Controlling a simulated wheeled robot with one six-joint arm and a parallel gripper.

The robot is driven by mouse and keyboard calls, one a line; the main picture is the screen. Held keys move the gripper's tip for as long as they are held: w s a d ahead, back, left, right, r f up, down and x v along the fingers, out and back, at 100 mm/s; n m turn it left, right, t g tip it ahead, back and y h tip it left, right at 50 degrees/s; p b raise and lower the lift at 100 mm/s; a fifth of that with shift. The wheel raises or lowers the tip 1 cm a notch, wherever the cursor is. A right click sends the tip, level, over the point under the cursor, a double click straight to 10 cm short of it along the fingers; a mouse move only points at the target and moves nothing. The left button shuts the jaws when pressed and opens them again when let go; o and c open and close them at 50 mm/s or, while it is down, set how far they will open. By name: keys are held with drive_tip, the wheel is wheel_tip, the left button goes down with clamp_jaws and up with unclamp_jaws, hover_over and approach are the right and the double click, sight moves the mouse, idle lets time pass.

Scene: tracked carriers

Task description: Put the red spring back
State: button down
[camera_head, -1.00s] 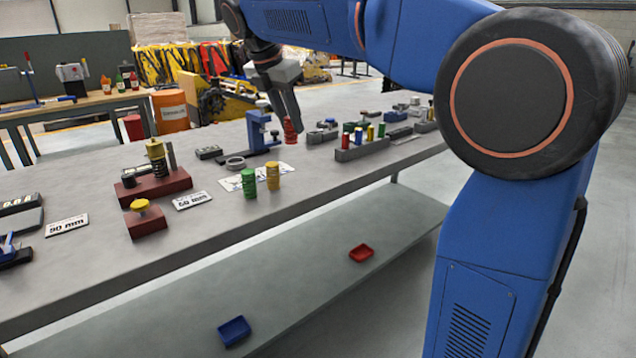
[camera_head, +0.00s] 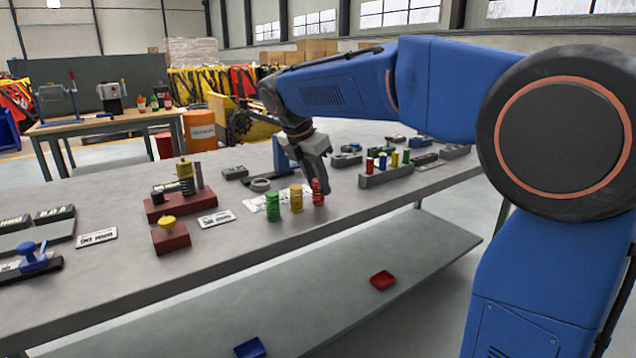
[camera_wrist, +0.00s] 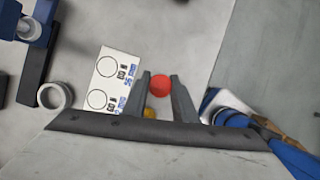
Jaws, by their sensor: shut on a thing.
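The red spring (camera_head: 318,192) is upright in my gripper (camera_head: 318,182), just right of the orange-yellow spring (camera_head: 296,198) in the head view. The green spring (camera_head: 273,206) stands left of that one. In the wrist view the red spring's round top (camera_wrist: 160,86) is between the fingers of my gripper (camera_wrist: 161,80), which is shut on it. The yellow spring (camera_wrist: 150,113) shows partly behind the left finger. A white card with printed circles (camera_wrist: 104,78) lies on the table beside the left finger. I cannot tell whether the red spring's bottom touches the table.
A grey holder (camera_head: 386,177) with several coloured pegs stands to the right. A blue stand (camera_head: 281,155) and a grey ring (camera_head: 260,185) are behind the springs. A red-brown block with a coil (camera_head: 166,207) is at left. Red (camera_head: 382,280) and blue (camera_head: 250,348) trays lie on the lower shelf.

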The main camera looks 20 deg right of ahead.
drive_tip(key=shift+f, duration=0.15)
drive_tip(key=c, duration=1.4)
unclamp_jaws()
drive_tip(key=shift+c, duration=0.2)
drive_tip(key=v, duration=1.2)
drive_tip(key=s+d+f+m+y, duration=0.1)
drive_tip(key=s+d+f+m, duration=0.4)
drive_tip(key=s, duration=0.3)
drive_tip(key=s+d+f+m+y, duration=0.1)
drive_tip(key=s+d+f+m, duration=0.4)
drive_tip(key=s, duration=0.3)
drive_tip(key=s+f+m+t+y, duration=0.1)
drive_tip(key=s+f+m+t, duration=0.1)
drive_tip(key=s+f+m, duration=1.1)
wheel_tip(320, 180, down, 4)
drive_tip(key=shift+s+d+r+m+t+y, duration=0.1)
drive_tip(key=shift+s+d+m+t+y, duration=0.3)
drive_tip(key=shift+s, duration=0.7)
